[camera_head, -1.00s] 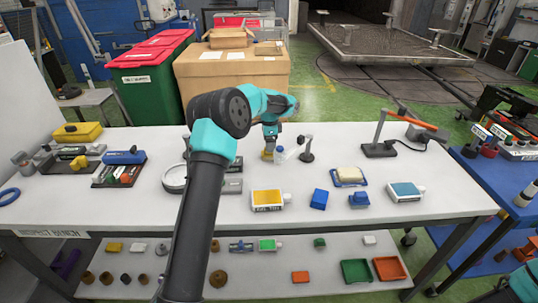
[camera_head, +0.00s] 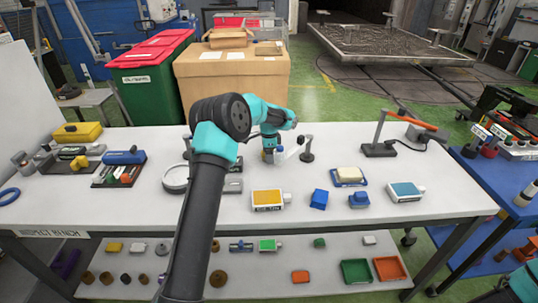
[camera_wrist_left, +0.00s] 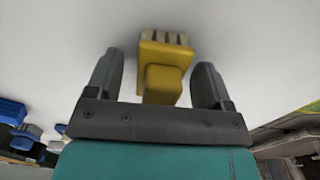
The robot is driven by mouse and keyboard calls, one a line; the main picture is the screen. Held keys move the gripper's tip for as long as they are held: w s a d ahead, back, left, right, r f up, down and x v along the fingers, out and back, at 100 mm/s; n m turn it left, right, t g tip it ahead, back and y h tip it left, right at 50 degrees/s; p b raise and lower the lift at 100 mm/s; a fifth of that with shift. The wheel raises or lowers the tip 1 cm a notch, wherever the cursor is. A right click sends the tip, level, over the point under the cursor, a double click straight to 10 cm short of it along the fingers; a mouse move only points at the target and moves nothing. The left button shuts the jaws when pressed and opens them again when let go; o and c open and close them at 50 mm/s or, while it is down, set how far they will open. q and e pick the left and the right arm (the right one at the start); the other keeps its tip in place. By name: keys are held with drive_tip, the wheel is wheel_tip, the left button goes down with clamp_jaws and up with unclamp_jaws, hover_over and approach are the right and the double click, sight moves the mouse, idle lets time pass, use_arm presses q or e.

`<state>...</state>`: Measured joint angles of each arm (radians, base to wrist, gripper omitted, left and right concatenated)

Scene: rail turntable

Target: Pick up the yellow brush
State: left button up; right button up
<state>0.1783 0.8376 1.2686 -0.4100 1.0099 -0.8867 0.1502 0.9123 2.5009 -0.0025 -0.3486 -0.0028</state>
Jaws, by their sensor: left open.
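The yellow brush (camera_wrist_left: 164,68) stands out in the left wrist view, with a blocky yellow body and pale bristle-like blocks at its far end. It lies between the two dark fingers of my left gripper (camera_head: 270,157). The fingers are open, with a visible gap on each side of the brush. In the head view my left gripper points down at the back middle of the white bench and mostly hides the brush. My right gripper is not in view.
A clear bottle and a small dark stand (camera_head: 307,150) are close to the right of my left gripper. A round magnifier (camera_head: 175,179) lies to the left. A yellow-labelled box (camera_head: 268,199) and a blue block (camera_head: 319,199) lie nearer the front of the bench (camera_head: 440,205).

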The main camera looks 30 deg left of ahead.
use_arm(q)
drive_tip(key=c, duration=1)
drive_tip(key=shift+r, duration=0.1)
wheel_tip(320, 180, up, 10)
drive_tip(key=shift+f, duration=0.1)
idle(0.4)
